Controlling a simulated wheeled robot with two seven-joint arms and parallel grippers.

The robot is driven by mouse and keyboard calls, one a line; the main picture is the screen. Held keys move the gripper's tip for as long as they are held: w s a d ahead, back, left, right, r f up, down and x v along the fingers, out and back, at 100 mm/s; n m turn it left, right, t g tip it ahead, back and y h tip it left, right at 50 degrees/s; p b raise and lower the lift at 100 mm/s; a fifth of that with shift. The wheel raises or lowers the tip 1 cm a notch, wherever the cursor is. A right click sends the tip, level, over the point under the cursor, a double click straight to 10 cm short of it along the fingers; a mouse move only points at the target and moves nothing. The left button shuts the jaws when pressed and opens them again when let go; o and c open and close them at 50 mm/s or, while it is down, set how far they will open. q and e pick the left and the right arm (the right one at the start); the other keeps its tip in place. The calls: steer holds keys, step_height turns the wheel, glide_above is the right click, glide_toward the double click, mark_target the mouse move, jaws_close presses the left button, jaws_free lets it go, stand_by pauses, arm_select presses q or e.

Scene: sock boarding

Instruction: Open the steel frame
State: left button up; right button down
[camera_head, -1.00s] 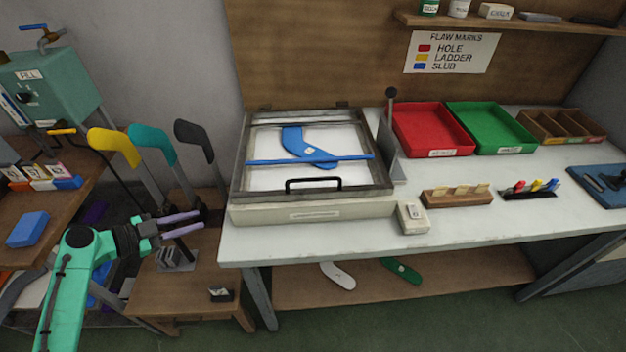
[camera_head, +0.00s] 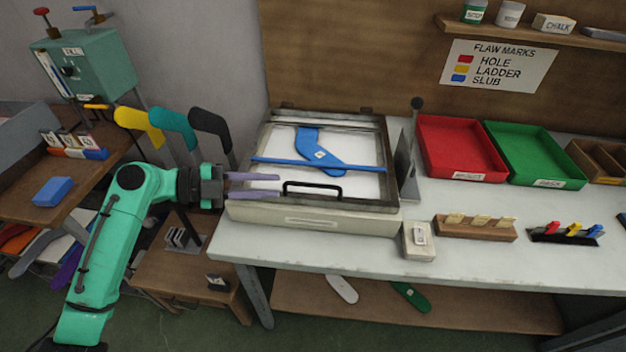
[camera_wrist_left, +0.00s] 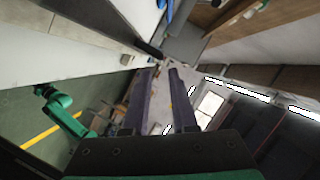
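The steel frame (camera_head: 385,160) lies flat and shut on a pale box (camera_head: 310,217) on the white bench, in the head view. A black handle (camera_head: 312,184) sits on its front side. A blue sock (camera_head: 318,155) on white and a blue bar (camera_head: 275,161) show within the frame. My left gripper (camera_head: 275,186) is open and empty, its two lilac fingers pointing right near the frame's front left corner, left of the handle. Its fingers (camera_wrist_left: 163,73) stand apart in the left wrist view. Whether they touch the frame I cannot tell. My right gripper is not in view.
A grey upright plate with a black-knobbed post (camera_head: 408,160) stands right of the frame. Red (camera_head: 463,176) and green (camera_head: 535,183) trays are farther right. Coloured sock boards (camera_head: 175,126) stand left, behind my arm.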

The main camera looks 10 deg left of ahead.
mark_target(304, 186)
arm_select(q)
steer(key=p+x, duration=0.2)
steer(key=x, duration=0.7)
steer(key=shift+w+d+r, duration=0.1)
steer(key=shift+w+d, duration=0.05)
steer(key=shift+d, duration=0.2)
jaws_close()
stand_by(0.7)
